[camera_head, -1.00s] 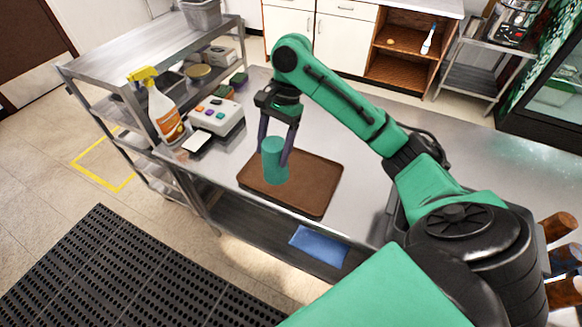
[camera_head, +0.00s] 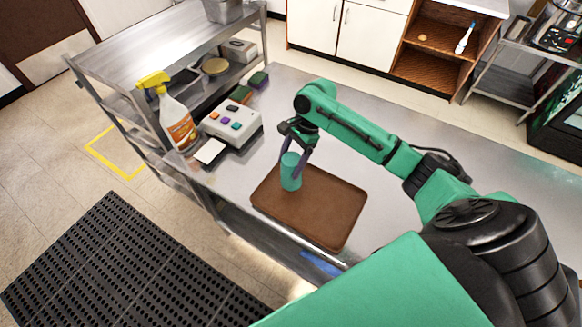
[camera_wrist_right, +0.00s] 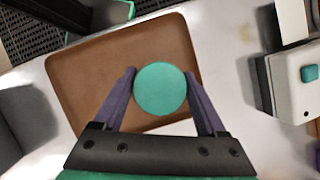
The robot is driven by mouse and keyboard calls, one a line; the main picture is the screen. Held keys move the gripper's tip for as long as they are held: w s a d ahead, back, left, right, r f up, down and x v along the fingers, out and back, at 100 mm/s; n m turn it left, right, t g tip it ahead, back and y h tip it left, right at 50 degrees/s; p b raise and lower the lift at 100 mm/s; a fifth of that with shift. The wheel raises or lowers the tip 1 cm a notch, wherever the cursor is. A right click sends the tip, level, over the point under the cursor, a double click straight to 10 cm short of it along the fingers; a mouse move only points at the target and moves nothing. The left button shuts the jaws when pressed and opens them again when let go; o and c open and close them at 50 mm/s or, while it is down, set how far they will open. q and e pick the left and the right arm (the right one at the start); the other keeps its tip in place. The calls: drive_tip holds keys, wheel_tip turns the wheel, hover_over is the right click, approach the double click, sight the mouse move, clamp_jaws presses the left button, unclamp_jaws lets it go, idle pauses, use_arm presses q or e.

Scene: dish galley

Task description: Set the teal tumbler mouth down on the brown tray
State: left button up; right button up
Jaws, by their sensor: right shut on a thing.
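The teal tumbler (camera_head: 290,172) is upside down, its closed round base facing up in the right wrist view (camera_wrist_right: 161,88). My right gripper (camera_head: 294,166) is shut on its sides, one finger on each side in the right wrist view. The tumbler is over the far left part of the brown tray (camera_head: 325,215), inside the rim. Its lower edge is at or close above the tray surface; I cannot tell whether they touch. The tray also shows in the right wrist view (camera_wrist_right: 85,70). My left gripper is not in view.
A grey box with coloured buttons (camera_head: 232,124), a white card (camera_head: 209,151) and a spray bottle (camera_head: 175,118) stand left of the tray. A metal shelf rack (camera_head: 150,50) is beyond them. The front half of the tray is bare. The steel counter (camera_head: 400,215) is clear right of it.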

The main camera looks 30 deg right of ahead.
drive_tip(key=f, duration=0.3)
drive_tip(key=shift+w+f+p, duration=0.2)
drive_tip(key=shift+f+p, duration=0.05)
drive_tip(key=shift+p, duration=0.05)
drive_tip(key=shift+s+f, duration=0.15)
drive_tip(key=shift+f, duration=0.15)
drive_tip(key=shift+s+a+r, duration=0.1)
drive_tip(key=shift+s+a, duration=0.05)
drive_tip(key=shift+s, duration=0.1)
drive_tip(key=o, duration=1)
drive_tip(key=shift+f, duration=0.2)
drive_tip(key=o, duration=0.3)
drive_tip(key=shift+w, duration=0.15)
drive_tip(key=shift+r, duration=0.15)
use_arm(q)
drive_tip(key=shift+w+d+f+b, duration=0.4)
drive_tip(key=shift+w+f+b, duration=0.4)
drive_tip(key=shift+b, duration=0.4)
use_arm(e)
drive_tip(key=v, duration=1.2)
drive_tip(key=shift+r, duration=0.1)
